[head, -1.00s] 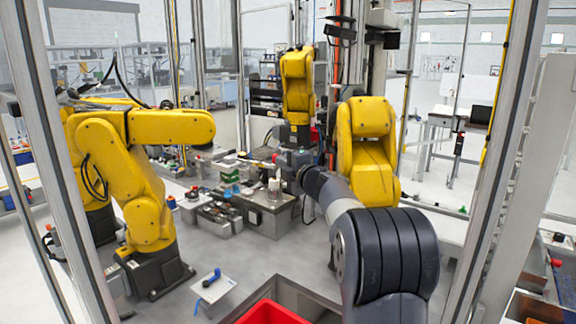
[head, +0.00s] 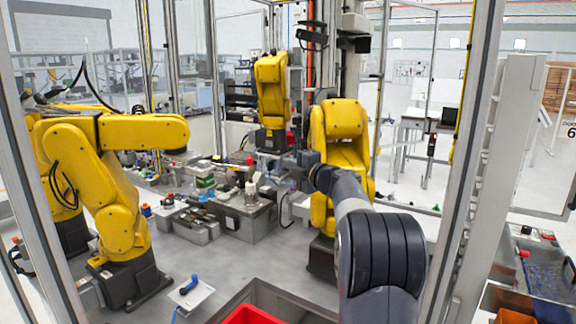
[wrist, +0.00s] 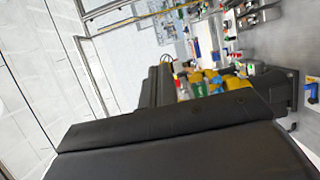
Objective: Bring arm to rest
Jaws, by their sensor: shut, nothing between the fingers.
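My arm, with its dark elbow and grey link, rises from the bottom right of the head view and reaches forward into the yellow-arm cell. My gripper (head: 272,168) is at its far end, small and partly lost against the machinery behind. In the wrist view my gripper (wrist: 160,86) is a large black shape across the lower and middle picture. It is shut and holds nothing. No task object is with it.
Yellow robot arms stand at the left (head: 108,175), centre back (head: 272,90) and just beyond my arm (head: 340,140). A grey fixture block (head: 245,218) stands mid-floor. A red bin (head: 250,315) is at the bottom. A metal post (head: 465,190) rises right of my arm.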

